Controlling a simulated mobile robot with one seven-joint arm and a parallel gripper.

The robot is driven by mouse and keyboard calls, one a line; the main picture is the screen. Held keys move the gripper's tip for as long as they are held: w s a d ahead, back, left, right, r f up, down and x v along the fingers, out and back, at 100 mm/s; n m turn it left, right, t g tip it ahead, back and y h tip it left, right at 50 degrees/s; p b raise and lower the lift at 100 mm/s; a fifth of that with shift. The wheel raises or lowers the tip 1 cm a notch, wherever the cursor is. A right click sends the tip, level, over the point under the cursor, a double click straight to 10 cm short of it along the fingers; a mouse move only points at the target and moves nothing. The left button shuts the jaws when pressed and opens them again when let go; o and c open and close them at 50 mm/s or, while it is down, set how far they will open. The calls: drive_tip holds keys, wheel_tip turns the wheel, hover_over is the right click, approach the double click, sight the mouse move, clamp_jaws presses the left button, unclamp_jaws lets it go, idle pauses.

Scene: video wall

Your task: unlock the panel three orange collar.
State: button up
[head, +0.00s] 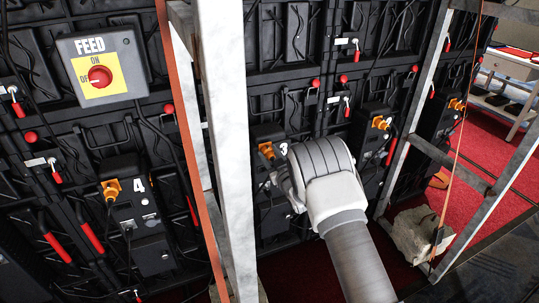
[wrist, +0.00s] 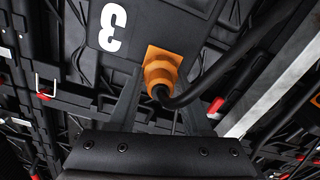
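The panel three orange collar (head: 267,150) is on the black panel, left of a white 3. In the wrist view the collar (wrist: 161,70) sits on an orange square base, and a thick black cable leaves it and curves right. My gripper (wrist: 160,95) is open, with its dark fingers apart on either side of the collar and cable. I cannot tell whether either finger touches the collar. In the head view my gripper (head: 284,178) is beside the panel three connector, and my white wrist hides part of that panel.
A panel with a 4 (head: 138,184) and its own orange connector (head: 111,189) is at left. A FEED box with a red knob (head: 100,77) is above it. A grey metal upright (head: 226,130) stands just left of my arm.

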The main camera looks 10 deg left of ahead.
clamp_jaws()
drive_tip(key=shift+f+n+b, duration=0.1)
drive_tip(key=shift+n+b, duration=0.2)
drive_tip(key=shift+b, duration=0.2)
drive_tip(key=shift+f+n+b, duration=0.1)
drive_tip(key=shift+n+b, duration=0.2)
drive_tip(key=shift+b, duration=0.05)
drive_tip(key=n+b, duration=0.3)
drive_tip(key=b, duration=0.1)
drive_tip(key=shift+s+a+f, duration=0.1)
drive_tip(key=n+b, duration=0.3)
drive_tip(key=b, duration=0.1)
drive_tip(key=shift+n+b, duration=0.5)
drive_tip(key=shift+n, duration=0.3)
